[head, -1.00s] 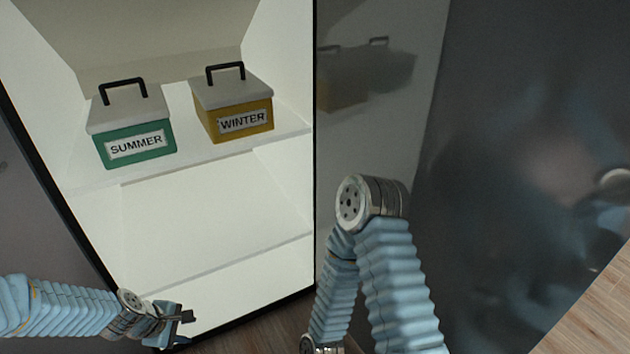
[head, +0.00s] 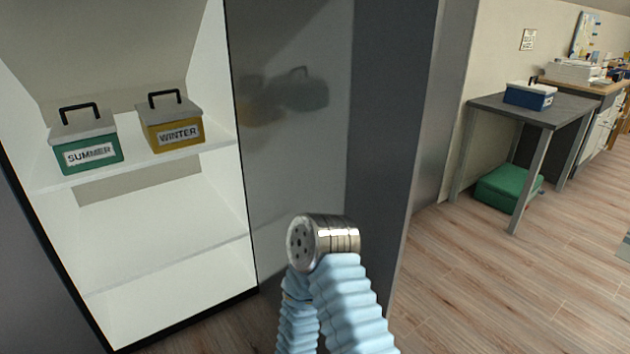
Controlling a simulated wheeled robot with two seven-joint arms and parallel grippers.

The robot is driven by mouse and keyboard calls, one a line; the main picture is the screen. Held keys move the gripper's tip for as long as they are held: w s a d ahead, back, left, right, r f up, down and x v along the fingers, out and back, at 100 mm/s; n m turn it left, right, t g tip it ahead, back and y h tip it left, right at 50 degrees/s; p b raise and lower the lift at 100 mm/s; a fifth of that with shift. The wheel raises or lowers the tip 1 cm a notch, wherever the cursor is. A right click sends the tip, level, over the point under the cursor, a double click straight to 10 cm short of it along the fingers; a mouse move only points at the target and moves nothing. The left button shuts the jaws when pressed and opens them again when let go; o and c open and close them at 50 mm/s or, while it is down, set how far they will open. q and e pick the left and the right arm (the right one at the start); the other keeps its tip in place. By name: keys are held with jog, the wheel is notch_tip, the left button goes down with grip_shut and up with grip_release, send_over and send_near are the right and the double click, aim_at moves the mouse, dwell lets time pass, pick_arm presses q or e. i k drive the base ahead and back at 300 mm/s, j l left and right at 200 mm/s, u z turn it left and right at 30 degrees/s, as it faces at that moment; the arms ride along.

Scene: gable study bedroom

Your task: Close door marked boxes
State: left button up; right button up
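An open white cabinet (head: 170,235) stands at the left in the head view, its front unblocked by a door. A glossy dark grey panel (head: 285,160) adjoins the right edge of its opening and reflects the boxes inside. A darker upright panel (head: 385,130) stands to its right. I cannot tell for sure which of these is the door marked boxes; no such marking shows. My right arm's joint stands in front of the panels, but its gripper is out of view. My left gripper is out of view too.
A green SUMMER box (head: 86,144) and a yellow WINTER box (head: 172,124) sit on the cabinet's upper shelf. At the right, a grey table (head: 535,108) holds a blue box (head: 530,95), with a green box (head: 508,187) beneath. The wooden floor (head: 500,290) before it is clear.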

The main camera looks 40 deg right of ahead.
aim_at(333, 97)
jog(key=k+l+u, duration=0.1)
jog(key=l, duration=0.35)
jog(key=k+l+u, duration=0.1)
jog(key=k+l, duration=0.4)
jog(key=l, duration=0.3)
jog(key=l+u, duration=0.1)
jog(key=l, duration=0.55)
jog(key=k+l+u, duration=0.1)
jog(key=l, duration=0.6)
jog(key=k+l+u, duration=0.15)
jog(key=l, duration=0.5)
jog(key=i, duration=0.15)
jog(key=j, duration=0.1)
